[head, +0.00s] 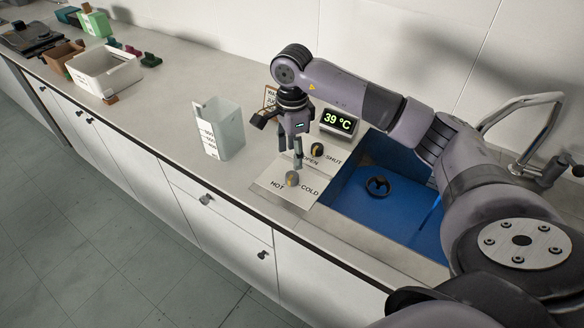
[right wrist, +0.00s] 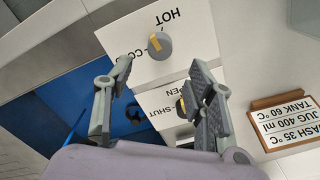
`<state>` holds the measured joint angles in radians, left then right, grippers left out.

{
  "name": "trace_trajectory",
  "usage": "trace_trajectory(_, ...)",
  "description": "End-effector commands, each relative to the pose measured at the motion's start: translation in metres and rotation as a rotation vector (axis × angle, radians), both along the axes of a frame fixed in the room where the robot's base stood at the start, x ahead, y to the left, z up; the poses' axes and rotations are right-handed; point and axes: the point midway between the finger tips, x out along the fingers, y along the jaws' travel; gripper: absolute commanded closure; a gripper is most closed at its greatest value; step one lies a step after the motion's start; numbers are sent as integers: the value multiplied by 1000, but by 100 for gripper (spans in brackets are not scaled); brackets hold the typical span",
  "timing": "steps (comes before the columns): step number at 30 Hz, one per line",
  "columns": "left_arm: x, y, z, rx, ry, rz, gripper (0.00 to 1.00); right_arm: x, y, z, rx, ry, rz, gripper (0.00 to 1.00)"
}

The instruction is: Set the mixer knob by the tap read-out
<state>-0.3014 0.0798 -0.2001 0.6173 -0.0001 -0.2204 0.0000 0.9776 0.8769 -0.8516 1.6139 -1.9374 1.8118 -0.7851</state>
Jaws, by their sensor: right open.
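The mixer knob (head: 292,178) is a grey dial on a white plate marked HOT and COLD; it also shows in the right wrist view (right wrist: 160,46) with a yellow pointer mark. My right gripper (head: 298,160) is open, just above the plate; in the right wrist view its fingertips (right wrist: 160,75) are apart, with the mixer knob beyond them, untouched as far as I can see. The tap read-out (head: 338,121) shows 39 °C. A second knob (head: 317,149) is marked OPEN and SHUT; the right finger partly covers it in the wrist view. My left gripper is out of view.
A sign (right wrist: 290,124) reads WASH 35 °C, JUG 400 ml, TANK 60 °C. A clear jug (head: 228,133) stands left of the plate. The blue sink (head: 395,213) with a black ring (head: 378,186) and a curved tap (head: 535,101) lie right. A white bin (head: 107,75) stands far left.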

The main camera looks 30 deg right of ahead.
Motion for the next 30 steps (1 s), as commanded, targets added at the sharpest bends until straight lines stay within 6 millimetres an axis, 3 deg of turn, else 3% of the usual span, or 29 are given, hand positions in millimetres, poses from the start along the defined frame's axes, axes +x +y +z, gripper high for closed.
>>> trace_trajectory(6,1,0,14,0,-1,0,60,-1,1,-43,1,5,0,50)
trace_trajectory(12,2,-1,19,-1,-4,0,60,0,0,-67,0,2,1,50)
trace_trajectory(24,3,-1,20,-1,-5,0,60,0,1,-75,1,-1,1,51)
trace_trajectory(30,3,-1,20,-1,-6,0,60,0,0,-74,1,0,1,64)
